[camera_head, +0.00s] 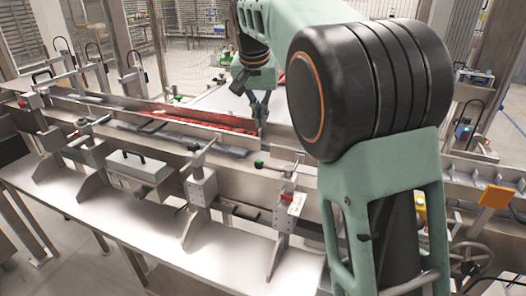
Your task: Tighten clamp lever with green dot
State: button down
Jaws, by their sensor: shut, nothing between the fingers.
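A lever with a green-tipped black knob (258,163) sits on a metal clamp post (289,205) at the front rail, near the middle of the head view. My large arm joint and forearm cover the area to the right of the post.
Another clamp post (201,185) with a T-handle stands left of the green-knob post. A red strip (190,115) lies along the metal rails. An orange block (496,196) and a handwheel (470,258) are at right. The front metal shelf (140,225) is mostly bare.

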aim_at(256, 161)
notch_tip(256, 161, down, 10)
jog(key=b, duration=0.1)
jog(key=shift+s, duration=0.25)
dwell(0.4)
jog(key=shift+f, duration=0.1)
jog(key=shift+s+a+n+b, duration=0.25)
jog(key=shift+s+n+b, duration=0.1)
jog(key=shift+n, duration=0.15)
jog(key=shift+s+a+n+y, duration=0.2)
jog(key=shift+s+n+y, duration=0.15)
jog(key=shift+s+n, duration=0.25)
jog(key=shift+s+a+n+y, duration=0.15)
jog(key=shift+s+n+y, duration=0.25)
jog(key=shift+n, duration=0.4)
jog(key=s+d+n+g+y+b, duration=0.2)
jog(key=s+d+n+y, duration=0.1)
jog(key=s+n, duration=0.7)
jog(key=n, duration=0.3)
jog(key=shift+d+g, duration=0.35)
jog(key=shift+g, duration=0.05)
